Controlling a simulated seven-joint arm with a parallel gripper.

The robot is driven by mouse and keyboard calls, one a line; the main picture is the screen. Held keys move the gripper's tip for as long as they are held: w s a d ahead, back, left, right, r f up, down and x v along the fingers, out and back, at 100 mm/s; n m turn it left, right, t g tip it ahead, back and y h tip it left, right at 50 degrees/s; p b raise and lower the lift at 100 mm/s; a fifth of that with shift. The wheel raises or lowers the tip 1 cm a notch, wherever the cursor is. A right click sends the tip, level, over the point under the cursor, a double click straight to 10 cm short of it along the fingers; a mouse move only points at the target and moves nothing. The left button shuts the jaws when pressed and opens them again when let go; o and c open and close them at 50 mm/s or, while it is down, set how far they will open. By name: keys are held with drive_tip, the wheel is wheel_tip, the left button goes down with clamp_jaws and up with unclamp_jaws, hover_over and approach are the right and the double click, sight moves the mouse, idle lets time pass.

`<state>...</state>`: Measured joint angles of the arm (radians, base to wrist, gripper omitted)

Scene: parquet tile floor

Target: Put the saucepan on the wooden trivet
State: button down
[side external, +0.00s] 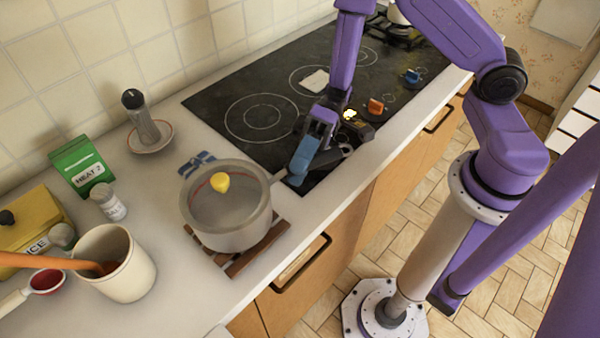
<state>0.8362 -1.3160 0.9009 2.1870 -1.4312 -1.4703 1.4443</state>
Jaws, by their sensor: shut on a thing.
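The grey saucepan (228,228) is upright over the wooden trivet (262,242) near the counter's front edge. A small yellow item (220,182) shows at its top; I cannot tell whether it is inside or part of a lid. The trivet's slats show below and to the right of the pan; the rest is hidden under it. I cannot tell whether the pan's base touches the slats. My gripper (297,172) is shut on the saucepan's handle (277,177), to the right of the pan, by the hob's near edge.
The black hob (262,88) lies behind, with orange (375,106) and blue (412,76) items. A blue item (196,162) lies behind the pan. Left stand a cream crock (122,275), a shaker (108,203), a green packet (82,165) and a pepper mill (141,118).

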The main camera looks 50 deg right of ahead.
drive_tip(key=shift+f, duration=1.4)
drive_tip(key=c, duration=0.8)
unclamp_jaws()
drive_tip(key=shift+d, duration=0.15)
